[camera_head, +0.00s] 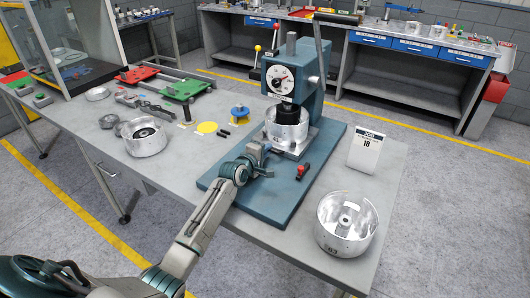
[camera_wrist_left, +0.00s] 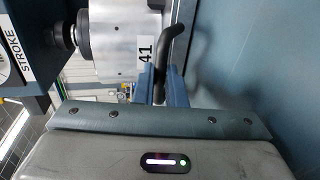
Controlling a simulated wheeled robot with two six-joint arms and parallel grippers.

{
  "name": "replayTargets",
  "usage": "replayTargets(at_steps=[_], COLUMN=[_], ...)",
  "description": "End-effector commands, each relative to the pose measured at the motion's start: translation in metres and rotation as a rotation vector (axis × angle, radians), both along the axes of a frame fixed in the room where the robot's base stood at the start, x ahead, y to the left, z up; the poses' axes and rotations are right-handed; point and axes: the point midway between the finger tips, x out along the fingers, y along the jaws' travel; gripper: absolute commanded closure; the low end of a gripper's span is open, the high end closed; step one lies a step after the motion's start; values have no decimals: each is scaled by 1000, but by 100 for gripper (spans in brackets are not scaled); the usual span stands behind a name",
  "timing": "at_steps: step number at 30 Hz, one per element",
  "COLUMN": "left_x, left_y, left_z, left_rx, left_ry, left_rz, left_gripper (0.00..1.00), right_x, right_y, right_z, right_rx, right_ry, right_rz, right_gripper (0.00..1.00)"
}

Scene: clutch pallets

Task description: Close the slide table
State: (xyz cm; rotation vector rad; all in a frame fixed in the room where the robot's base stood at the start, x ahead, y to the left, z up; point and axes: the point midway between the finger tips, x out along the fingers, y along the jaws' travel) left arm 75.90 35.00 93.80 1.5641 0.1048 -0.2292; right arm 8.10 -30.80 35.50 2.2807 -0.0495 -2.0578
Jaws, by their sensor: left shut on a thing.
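The slide table (camera_head: 295,149) is a silver plate at the foot of a blue-grey press (camera_head: 312,82). A silver clutch drum (camera_head: 287,132) stands on it under the press ram. In the left wrist view the drum (camera_wrist_left: 115,48) is marked 41. A bent black handle (camera_wrist_left: 170,58) stands beside the drum. My left gripper (camera_head: 262,158) is at the near left side of the slide table. In the left wrist view, its blue-grey fingers (camera_wrist_left: 158,84) are shut on the black handle. Part of the handle is hidden between the fingers. My right gripper is not in view.
A red and black piece (camera_head: 303,171) lies on the press's blue base plate (camera_head: 262,203). A job sign (camera_head: 366,152) and an open drum (camera_head: 346,224) stand to the right. Another drum (camera_head: 143,137) and loose parts are to the left. The press lever (camera_head: 319,45) rises above.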

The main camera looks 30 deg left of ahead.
Motion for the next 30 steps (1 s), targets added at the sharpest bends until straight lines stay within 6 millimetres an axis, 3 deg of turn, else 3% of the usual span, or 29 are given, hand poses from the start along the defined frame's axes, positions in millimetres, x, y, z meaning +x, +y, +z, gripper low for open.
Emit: replayTargets(at_steps=[2, 3, 6, 17, 30], left_x=[2, 2, 2, -4, -75], left_y=[1, 1, 1, 1, 7], left_z=[5, 5, 5, 3, 17], left_rx=[1, 2, 1, 2, 4], left_ry=[-9, -10, -10, -5, -4], left_rz=[1, 2, 1, 1, -1], left_gripper=[100, 85, 69, 69, 69], right_x=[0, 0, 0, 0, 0], right_y=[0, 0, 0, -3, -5], right_z=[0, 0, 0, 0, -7], right_rx=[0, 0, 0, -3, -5], right_ry=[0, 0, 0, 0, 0], right_rz=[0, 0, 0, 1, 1], right_gripper=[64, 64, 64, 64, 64])
